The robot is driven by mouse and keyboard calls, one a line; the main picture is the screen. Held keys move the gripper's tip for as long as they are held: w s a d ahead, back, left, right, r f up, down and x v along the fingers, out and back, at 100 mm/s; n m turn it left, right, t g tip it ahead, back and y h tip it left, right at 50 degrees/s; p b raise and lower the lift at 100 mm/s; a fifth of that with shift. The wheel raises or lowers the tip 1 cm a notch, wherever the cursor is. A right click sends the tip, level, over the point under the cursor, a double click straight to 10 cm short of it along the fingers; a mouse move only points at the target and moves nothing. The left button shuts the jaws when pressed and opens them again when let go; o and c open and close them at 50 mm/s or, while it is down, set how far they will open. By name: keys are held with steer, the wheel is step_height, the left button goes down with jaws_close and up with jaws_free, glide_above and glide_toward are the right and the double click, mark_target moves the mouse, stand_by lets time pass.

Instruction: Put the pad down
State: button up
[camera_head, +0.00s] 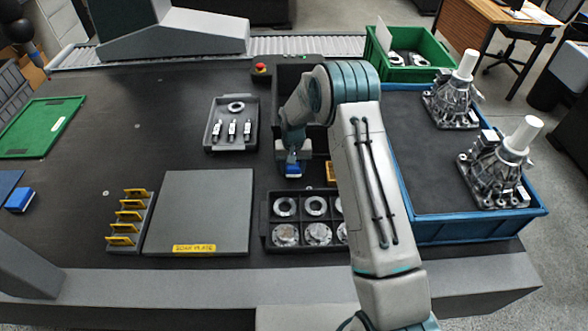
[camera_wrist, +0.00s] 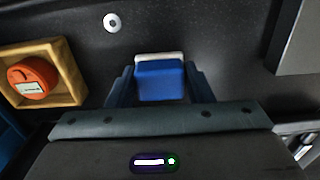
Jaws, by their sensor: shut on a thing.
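The pad (camera_wrist: 160,80) is a small blue block with a white edge along its far side. It sits between the two dark fingers of my gripper (camera_wrist: 160,92) in the wrist view, and the gripper is shut on it. In the head view the blue pad (camera_head: 293,170) shows under my gripper (camera_head: 293,160), over the dark table left of my forearm. I cannot tell whether its underside touches the table.
A tray of round metal parts (camera_head: 268,240) lies in front and a grey tray (camera_head: 210,148) behind left. A grey plate (camera_head: 200,205) is to the left. A wooden holder with an orange round thing (camera_wrist: 75,75) is close by. A blue bin (camera_head: 470,228) stands right.

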steer(key=shift+f, duration=0.95)
steer(key=shift+f, duration=0.25)
steer(key=o, duration=0.9)
steer(key=shift+r, duration=0.1)
steer(key=shift+o, duration=0.2)
